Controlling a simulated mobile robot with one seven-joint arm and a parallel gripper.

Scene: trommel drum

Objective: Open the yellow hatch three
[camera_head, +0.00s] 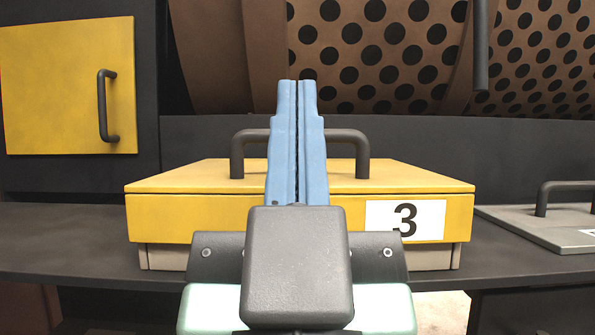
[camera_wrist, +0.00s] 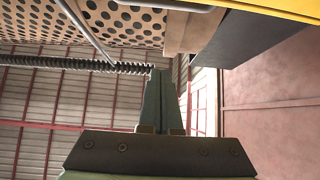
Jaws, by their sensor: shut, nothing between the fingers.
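The yellow hatch three (camera_head: 160,184) is a flat box lid with a white label reading 3 on its front. It looks closed on its grey base. Its dark bar handle (camera_head: 349,134) stands up from the top, and its middle is hidden behind my gripper. My gripper (camera_head: 297,84) is in front of the hatch in the head view, blue fingers pointing up and pressed together, empty. In the wrist view the gripper (camera_wrist: 166,72) also shows with fingers together and nothing between them. I cannot tell whether the fingers touch the handle.
A yellow door (camera_head: 65,85) with a dark handle is on the left wall. A grey hatch (camera_head: 537,230) with a handle lies at the right on the dark shelf (camera_head: 60,240). The brown perforated drum (camera_head: 390,55) is behind, with a dark bar (camera_head: 481,45) hanging at upper right.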

